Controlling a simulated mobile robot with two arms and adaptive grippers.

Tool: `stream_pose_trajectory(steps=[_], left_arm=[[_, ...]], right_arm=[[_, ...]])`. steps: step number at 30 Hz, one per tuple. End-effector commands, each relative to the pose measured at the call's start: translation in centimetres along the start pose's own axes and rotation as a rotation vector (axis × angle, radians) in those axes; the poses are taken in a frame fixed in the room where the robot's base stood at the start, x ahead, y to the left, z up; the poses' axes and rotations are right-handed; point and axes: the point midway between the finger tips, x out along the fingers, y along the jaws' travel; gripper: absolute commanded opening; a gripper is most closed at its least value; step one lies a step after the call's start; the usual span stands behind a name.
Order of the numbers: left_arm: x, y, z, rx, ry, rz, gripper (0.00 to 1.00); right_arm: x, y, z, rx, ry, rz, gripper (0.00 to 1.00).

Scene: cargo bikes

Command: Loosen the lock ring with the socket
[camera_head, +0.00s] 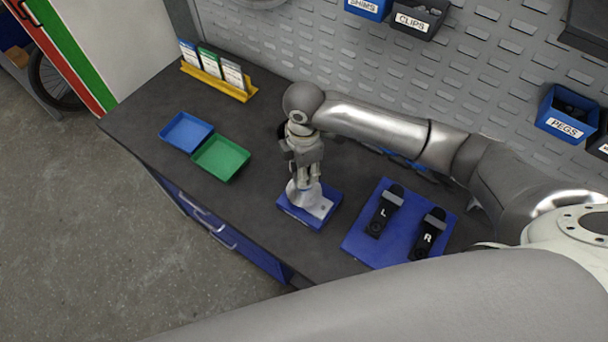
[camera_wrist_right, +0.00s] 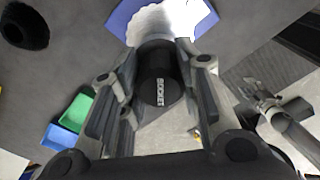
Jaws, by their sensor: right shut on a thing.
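My right gripper (camera_head: 308,172) points down over the small blue stand (camera_head: 326,213) on the bench. In the right wrist view my right gripper (camera_wrist_right: 160,95) is shut on the black socket (camera_wrist_right: 158,78), which bears the white word SOCKET. Beyond the socket a pale metal part (camera_wrist_right: 188,15) shows on the blue base (camera_wrist_right: 122,18). The socket's far end is at this pale part, but I cannot tell whether it sits around anything. I cannot make out the lock ring. My left gripper cannot be made out in the head view.
A blue tray (camera_head: 186,131) and a green tray (camera_head: 221,158) lie left of the stand. To its right, a blue board (camera_head: 365,233) holds black parts marked L (camera_head: 385,212) and R (camera_head: 429,236). A yellow card holder (camera_head: 220,83) stands behind. The bench front edge is close.

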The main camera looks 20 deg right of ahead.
Motion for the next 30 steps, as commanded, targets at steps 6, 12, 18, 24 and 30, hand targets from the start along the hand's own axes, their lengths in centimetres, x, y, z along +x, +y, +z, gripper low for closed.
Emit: stream_pose_trajectory(steps=[6, 12, 18, 24, 30], left_arm=[[0.1, 0.0, 0.0, 0.000, 0.000, 0.000, 0.40], [0.2, 0.0, 0.0, 0.000, 0.000, 0.000, 0.40], [0.3, 0.0, 0.0, 0.000, 0.000, 0.000, 0.40], [0.4, 0.0, 0.0, 0.000, 0.000, 0.000, 0.40], [0.5, 0.0, 0.1, 0.000, 0.000, 0.000, 0.40]], right_arm=[[0.3, 0.0, 0.0, 0.000, 0.000, 0.000, 0.00], [0.6, 0.0, 0.0, 0.000, 0.000, 0.000, 0.00], [0.9, 0.0, 0.0, 0.000, 0.000, 0.000, 0.00], [1.2, 0.0, 0.0, 0.000, 0.000, 0.000, 0.00], [1.5, 0.0, 0.0, -0.001, 0.000, 0.000, 0.00]])
